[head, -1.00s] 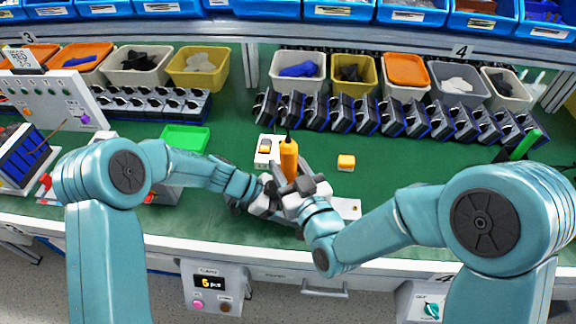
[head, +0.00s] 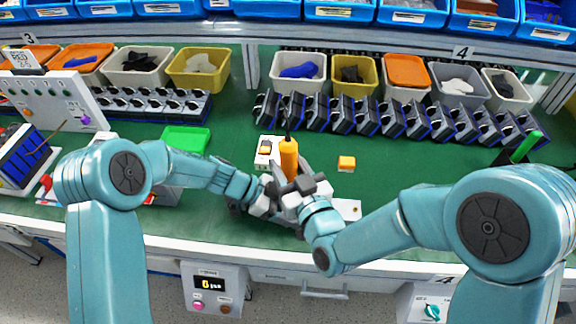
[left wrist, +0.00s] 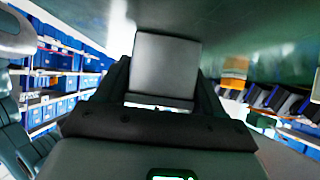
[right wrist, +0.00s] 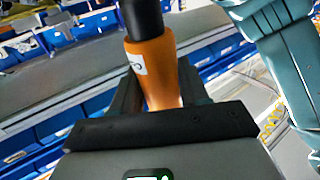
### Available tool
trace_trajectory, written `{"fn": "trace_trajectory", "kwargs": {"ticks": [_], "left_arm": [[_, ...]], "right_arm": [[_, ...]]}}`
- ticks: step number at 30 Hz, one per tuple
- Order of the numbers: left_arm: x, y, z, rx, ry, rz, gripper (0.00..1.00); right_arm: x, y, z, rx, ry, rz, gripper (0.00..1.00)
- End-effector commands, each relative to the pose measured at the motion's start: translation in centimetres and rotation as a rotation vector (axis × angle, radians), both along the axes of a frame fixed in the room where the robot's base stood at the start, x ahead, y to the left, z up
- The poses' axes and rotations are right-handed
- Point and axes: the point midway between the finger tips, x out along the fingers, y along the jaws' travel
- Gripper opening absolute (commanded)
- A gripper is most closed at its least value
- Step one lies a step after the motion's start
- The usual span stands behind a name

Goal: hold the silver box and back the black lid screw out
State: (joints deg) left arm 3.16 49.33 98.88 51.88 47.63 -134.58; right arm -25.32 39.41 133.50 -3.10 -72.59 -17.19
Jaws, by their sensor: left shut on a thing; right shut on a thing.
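The silver box (left wrist: 165,66) shows as a plain grey block between the jaws in the left wrist view. My left gripper (head: 268,197) is shut on it. My right gripper (head: 303,188) is shut on an orange screwdriver (head: 288,158), which stands upright over the middle of the bench. The screwdriver's orange handle and black upper part also show in the right wrist view (right wrist: 152,68). The two grippers are close together and hide most of the box in the head view. The black lid screw and the screwdriver's tip are hidden, so I cannot tell whether they touch.
A green tray (head: 185,139) is to the left. Several black rotary switches (head: 390,115) stand in a row behind.

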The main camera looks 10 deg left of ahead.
Motion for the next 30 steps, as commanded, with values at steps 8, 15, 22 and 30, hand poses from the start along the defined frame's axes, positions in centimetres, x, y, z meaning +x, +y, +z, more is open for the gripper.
{"fn": "trace_trajectory", "kwargs": {"ticks": [8,15,22,30], "left_arm": [[0.1,0.0,0.1,-0.001,-0.001,0.001,0.13],[0.0,0.0,0.1,-0.001,-0.001,0.001,0.13],[0.0,0.0,0.1,-0.001,-0.001,0.001,0.13],[0.0,0.0,0.0,0.000,-0.001,0.001,0.98]], "right_arm": [[0.0,0.0,2.5,0.005,-0.010,0.000,0.00],[0.0,0.0,4.1,0.006,-0.010,0.000,0.00],[0.0,0.0,4.3,0.005,-0.010,0.000,0.00],[0.0,0.0,4.3,0.006,-0.010,0.000,0.00]]}}
